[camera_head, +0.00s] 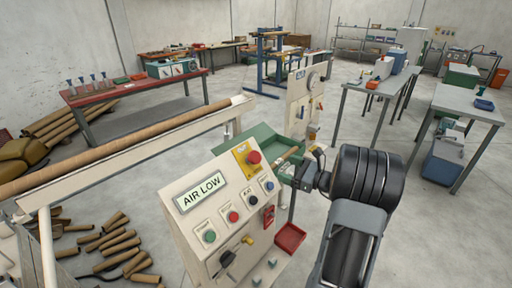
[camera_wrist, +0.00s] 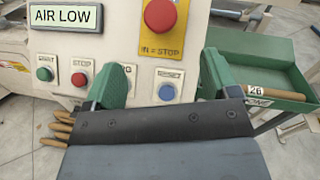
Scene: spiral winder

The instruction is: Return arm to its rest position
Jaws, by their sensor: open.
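My arm (camera_head: 350,235) reaches up from the bottom right of the head view, with its thick black wrist bent to the left. My gripper (camera_wrist: 162,75) shows in the wrist view as two green fingers standing apart with nothing between them. It faces the cream control panel (camera_wrist: 120,45), with the blue button (camera_wrist: 167,92) seen between the fingers. In the head view my gripper (camera_head: 303,172) is just right of the panel (camera_head: 215,235), partly hidden by my wrist. I cannot tell how far it stands from the panel face.
The panel shows an AIR LOW display (camera_head: 202,192) and a red stop knob (camera_head: 253,157). A green tray (camera_head: 262,138) and a red bin (camera_head: 290,238) are close to my gripper. A long brown tube (camera_head: 110,150) lies left. Grey tables (camera_head: 470,105) stand right; open floor lies between.

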